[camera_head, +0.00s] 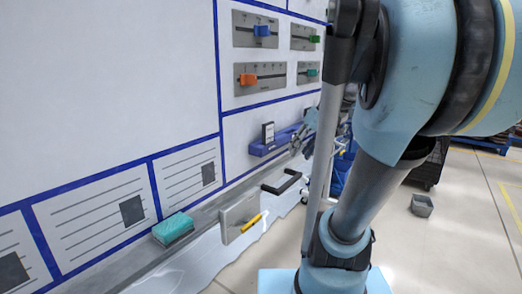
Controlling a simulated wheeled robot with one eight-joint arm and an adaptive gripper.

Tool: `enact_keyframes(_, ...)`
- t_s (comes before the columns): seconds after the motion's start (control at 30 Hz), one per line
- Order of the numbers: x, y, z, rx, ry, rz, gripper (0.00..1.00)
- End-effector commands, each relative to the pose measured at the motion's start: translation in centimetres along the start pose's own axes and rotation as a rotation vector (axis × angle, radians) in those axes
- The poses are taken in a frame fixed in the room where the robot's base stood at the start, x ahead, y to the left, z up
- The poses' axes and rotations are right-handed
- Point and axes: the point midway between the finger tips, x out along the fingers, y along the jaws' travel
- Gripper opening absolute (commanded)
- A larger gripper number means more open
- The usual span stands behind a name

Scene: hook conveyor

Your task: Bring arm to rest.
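My arm, pale blue and dark grey, fills the right half of the head view. What looks like my gripper (301,142) shows small and dark grey just left of the arm's upright link, in front of the wall board and near a blue shelf (272,145). It is partly hidden by the arm, and I cannot tell whether its fingers are open or shut. I see nothing clearly held in it.
A ledge below the board holds a teal sponge (174,229), a grey plate with a yellow handle (243,219) and a black handle (282,181). Sliders (262,31) are on the board.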

Motion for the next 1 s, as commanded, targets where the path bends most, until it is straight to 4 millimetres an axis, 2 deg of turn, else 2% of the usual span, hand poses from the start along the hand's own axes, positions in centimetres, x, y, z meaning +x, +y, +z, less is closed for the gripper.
enact_keyframes(0.03,1.3,0.1,2.2,0.015,-0.02,0.033,0.4)
enact_keyframes(0.3,6.8,2.9,12.2,0.117,-0.087,0.236,0.4)
enact_keyframes(0.5,9.6,5.2,17.3,0.171,-0.096,0.36,0.4)
enact_keyframes(0.7,10.6,6.2,19.1,0.193,-0.093,0.411,0.4)
enact_keyframes(1.0,10.7,6.3,19.2,0.195,-0.092,0.414,0.4)
